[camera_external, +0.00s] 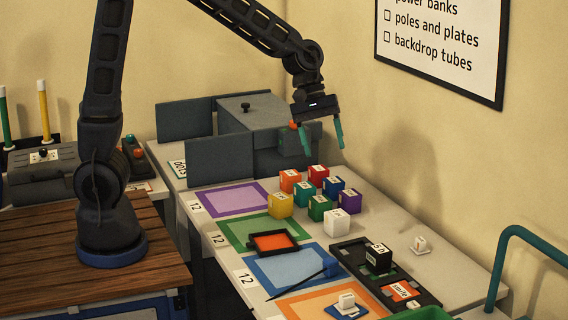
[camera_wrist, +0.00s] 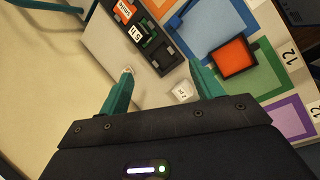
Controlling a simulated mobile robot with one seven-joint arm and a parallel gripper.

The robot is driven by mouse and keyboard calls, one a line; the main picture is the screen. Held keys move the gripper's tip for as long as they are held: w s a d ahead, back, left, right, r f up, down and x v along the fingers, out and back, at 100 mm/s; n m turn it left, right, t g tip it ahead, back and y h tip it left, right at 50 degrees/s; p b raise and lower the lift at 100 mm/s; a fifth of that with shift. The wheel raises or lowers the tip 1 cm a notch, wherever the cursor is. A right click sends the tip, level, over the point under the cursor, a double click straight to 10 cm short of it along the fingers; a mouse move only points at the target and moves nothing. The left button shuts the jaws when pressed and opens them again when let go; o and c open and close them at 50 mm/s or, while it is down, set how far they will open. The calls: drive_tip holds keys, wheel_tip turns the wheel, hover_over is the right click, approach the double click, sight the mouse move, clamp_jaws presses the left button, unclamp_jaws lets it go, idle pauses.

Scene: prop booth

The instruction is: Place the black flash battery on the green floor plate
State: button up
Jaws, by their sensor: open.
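The black flash battery (camera_external: 378,258) is a dark cube with a white label on top. It sits in the long black tray (camera_external: 347,252). It also shows near the top of the wrist view (camera_wrist: 137,34). The green floor plate (camera_external: 236,229) is a green-bordered rectangle on the table between the purple and blue plates; it also shows at the right of the wrist view (camera_wrist: 262,76). A dark-rimmed orange tray (camera_external: 273,242) covers part of it. My gripper (camera_external: 324,143) is open and empty, high above the table and beyond the cubes; its teal fingers also show in the wrist view (camera_wrist: 162,72).
Several coloured cubes (camera_external: 319,205) and a white cube (camera_external: 337,222) stand between the plates and the wall. A grey box (camera_external: 262,112) stands at the back. A teal rail (camera_external: 530,238) rises at right.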

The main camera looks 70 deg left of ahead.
drive_tip(key=s+a+r+m+t+y, duration=0.1)
drive_tip(key=s+a+r+m, duration=0.2)
drive_tip(key=s, duration=0.6)
drive_tip(key=s+a+r+m+t+y, duration=0.1)
drive_tip(key=s+a+r+m, duration=0.2)
drive_tip(key=s+a+m, duration=0.2)
drive_tip(key=s+a+r+m+t+y, duration=0.1)
drive_tip(key=s+a+r+m+y, duration=0.1)
drive_tip(key=s+a, duration=0.7)
drive_tip(key=s+r+m, duration=0.1)
drive_tip(key=s+r, duration=0.1)
drive_tip(key=s, duration=0.3)
drive_tip(key=shift+a+m+t, duration=0.15)
drive_tip(key=shift+m+t, duration=0.15)
drive_tip(key=shift+m, duration=0.1)
